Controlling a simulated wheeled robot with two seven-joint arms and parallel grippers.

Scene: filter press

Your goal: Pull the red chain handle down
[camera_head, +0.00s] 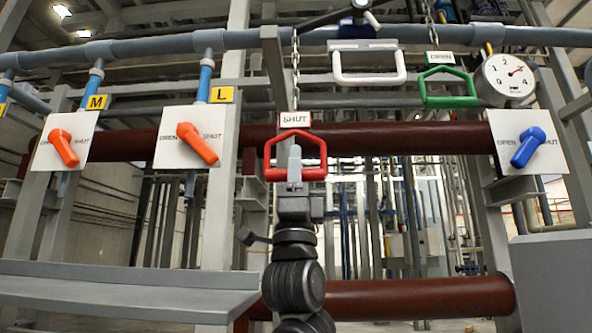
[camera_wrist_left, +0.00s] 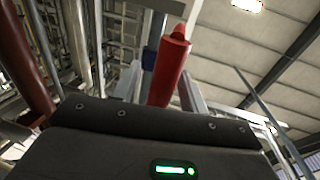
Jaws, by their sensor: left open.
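The red chain handle (camera_head: 316,174) hangs from a chain (camera_head: 295,70) under a SHUT label (camera_head: 295,120), in the middle of the head view. My left gripper (camera_head: 294,152) comes up from below, and its fingers overlap the handle's lower bar and opening. In the left wrist view the red handle (camera_wrist_left: 167,72) runs up between the two fingers of my open left gripper (camera_wrist_left: 163,88). I cannot tell whether the fingers touch the bar. My right gripper is not in view.
A white handle (camera_head: 368,80) and a green OPEN handle (camera_head: 448,100) hang to the right. Orange valve levers (camera_head: 197,144) are on panels at left, a blue lever (camera_head: 528,147) and a gauge (camera_head: 506,78) at right. A grey ledge (camera_head: 120,290) lies at lower left.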

